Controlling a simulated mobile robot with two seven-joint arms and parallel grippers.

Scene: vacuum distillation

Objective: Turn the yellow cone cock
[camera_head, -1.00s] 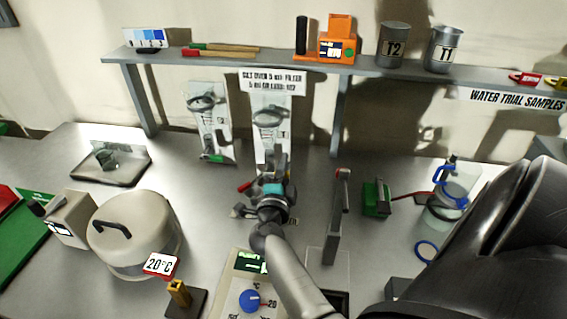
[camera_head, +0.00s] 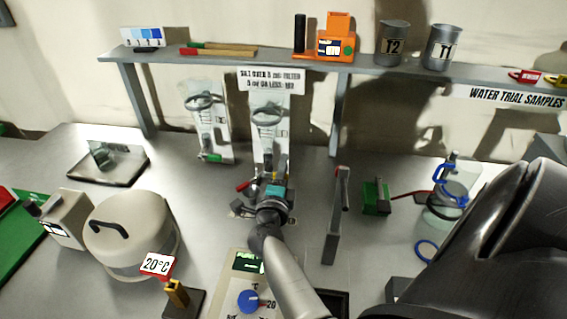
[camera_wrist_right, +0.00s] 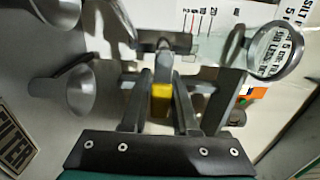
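The yellow cone cock (camera_wrist_right: 161,100) shows in the right wrist view as a small yellow block between the two fingers of my right gripper (camera_wrist_right: 162,82). The fingers lie on either side of it and look slightly apart from it; contact is hard to judge. In the head view my right gripper (camera_head: 273,188) is at the foot of the right-hand glass apparatus (camera_head: 268,125) and largely hides the cock. A red handle (camera_head: 243,186) sticks out just left of the gripper. My left gripper is not in view.
A second glass apparatus (camera_head: 208,125) stands to the left. A grey upright post (camera_head: 336,220) stands close on the right, with a green block (camera_head: 376,197) beyond it. A shelf (camera_head: 235,62) runs above. A round lidded pot (camera_head: 130,232) stands at left.

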